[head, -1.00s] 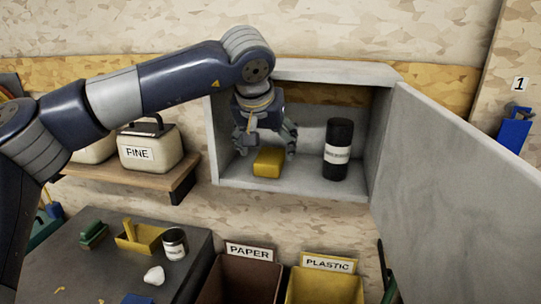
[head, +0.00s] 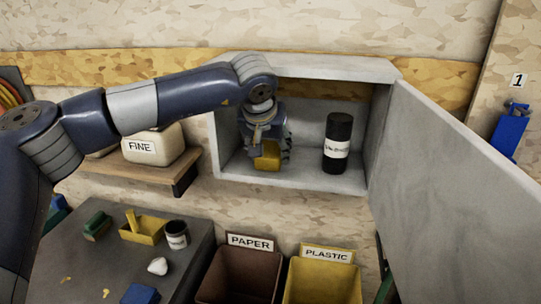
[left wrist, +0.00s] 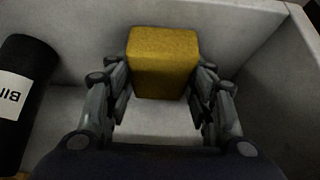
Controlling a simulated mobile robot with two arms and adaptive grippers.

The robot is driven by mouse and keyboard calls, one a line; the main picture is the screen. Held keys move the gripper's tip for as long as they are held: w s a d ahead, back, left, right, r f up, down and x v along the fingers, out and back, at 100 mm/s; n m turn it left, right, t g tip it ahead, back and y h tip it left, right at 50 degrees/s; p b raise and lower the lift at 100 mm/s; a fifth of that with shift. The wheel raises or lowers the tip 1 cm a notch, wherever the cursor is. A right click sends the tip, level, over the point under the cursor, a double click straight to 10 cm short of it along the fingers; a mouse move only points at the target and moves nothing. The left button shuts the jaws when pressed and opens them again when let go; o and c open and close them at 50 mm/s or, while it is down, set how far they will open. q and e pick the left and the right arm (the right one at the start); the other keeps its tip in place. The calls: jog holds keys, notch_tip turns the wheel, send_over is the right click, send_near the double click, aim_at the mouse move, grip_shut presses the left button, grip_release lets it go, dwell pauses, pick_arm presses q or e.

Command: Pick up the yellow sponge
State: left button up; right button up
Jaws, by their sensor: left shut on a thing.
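The yellow sponge (head: 267,156) is inside the open grey wall cabinet (head: 295,179), at its left part. My left gripper (head: 268,150) reaches into the cabinet from above and is shut on the sponge. In the left wrist view the sponge (left wrist: 163,62) sits between the two fingers of the gripper (left wrist: 163,80), one finger on each side. Whether the sponge touches the cabinet floor is hard to tell. My right gripper is not in view.
A black labelled bottle (head: 338,143) stands upright right of the sponge in the cabinet. The cabinet door (head: 450,185) hangs open to the right. Below are the PAPER bin (head: 238,275), the PLASTIC bin (head: 322,283) and a dark worktop (head: 100,265) with small items.

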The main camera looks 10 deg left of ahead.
pick_arm(q)
jog(key=shift+r+b, duration=0.4)
jog(key=shift+s+r+b, duration=0.1)
jog(key=shift+r+b, duration=0.05)
jog(key=shift+b, duration=0.15)
jog(key=s+b, duration=0.7)
jog(key=s, duration=1)
jog(key=shift+s+r, duration=0.2)
jog(key=shift+s, duration=0.2)
